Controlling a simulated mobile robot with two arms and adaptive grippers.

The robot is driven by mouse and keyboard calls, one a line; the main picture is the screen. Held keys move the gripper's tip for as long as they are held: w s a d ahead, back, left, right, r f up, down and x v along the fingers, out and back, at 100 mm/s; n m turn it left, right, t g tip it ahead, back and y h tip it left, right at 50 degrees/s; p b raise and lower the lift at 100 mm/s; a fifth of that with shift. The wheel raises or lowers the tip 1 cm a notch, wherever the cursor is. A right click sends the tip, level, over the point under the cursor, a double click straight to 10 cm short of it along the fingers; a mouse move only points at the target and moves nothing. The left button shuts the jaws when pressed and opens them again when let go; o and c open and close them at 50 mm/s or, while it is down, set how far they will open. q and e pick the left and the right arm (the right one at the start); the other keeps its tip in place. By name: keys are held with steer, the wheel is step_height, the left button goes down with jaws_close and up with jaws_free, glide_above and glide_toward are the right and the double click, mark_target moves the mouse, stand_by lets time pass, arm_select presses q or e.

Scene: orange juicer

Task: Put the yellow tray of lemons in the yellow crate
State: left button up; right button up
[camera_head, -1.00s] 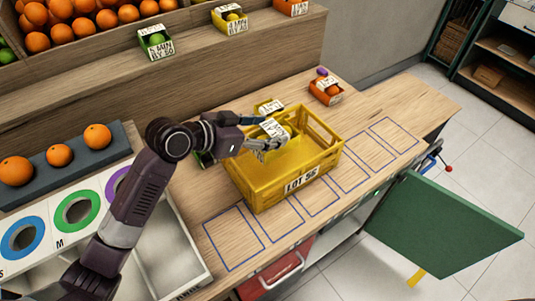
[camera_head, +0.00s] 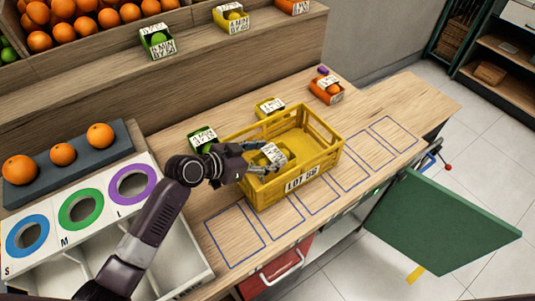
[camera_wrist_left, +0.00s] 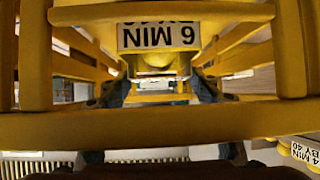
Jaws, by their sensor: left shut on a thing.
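The yellow crate (camera_head: 293,184), labelled "LOT 56", stands on the wooden counter. My left gripper (camera_head: 262,165) reaches over its left side and is shut on a small yellow tray (camera_head: 276,153) with a white label. The tray is within the crate's walls, near its left end; I cannot tell whether it touches the bottom. In the left wrist view the held tray (camera_wrist_left: 158,60) shows its label upside down, between my fingers (camera_wrist_left: 158,92) and behind crate slats (camera_wrist_left: 160,125). Its lemons are mostly hidden. My right gripper is not in view.
Another yellow tray (camera_head: 268,107) stands just behind the crate. A green tray (camera_head: 202,138) is left of it and an orange tray (camera_head: 327,90) at the back right. Blue outlined rectangles (camera_head: 235,237) on the counter are empty. A green door (camera_head: 440,222) hangs open at right.

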arm_select(q)
steer(key=o, duration=0.8)
steer(key=shift+f, duration=0.15)
steer(key=o, duration=0.5)
steer(key=shift+r, duration=0.25)
steer(key=shift+s+a, duration=0.15)
steer(key=shift+a, duration=0.15)
steer(key=b+v, duration=0.1)
steer(key=v, duration=0.5)
steer(key=shift+s+a+r+b, duration=0.2)
steer(key=shift+s+r+b, duration=0.05)
steer(key=shift+b, duration=0.1)
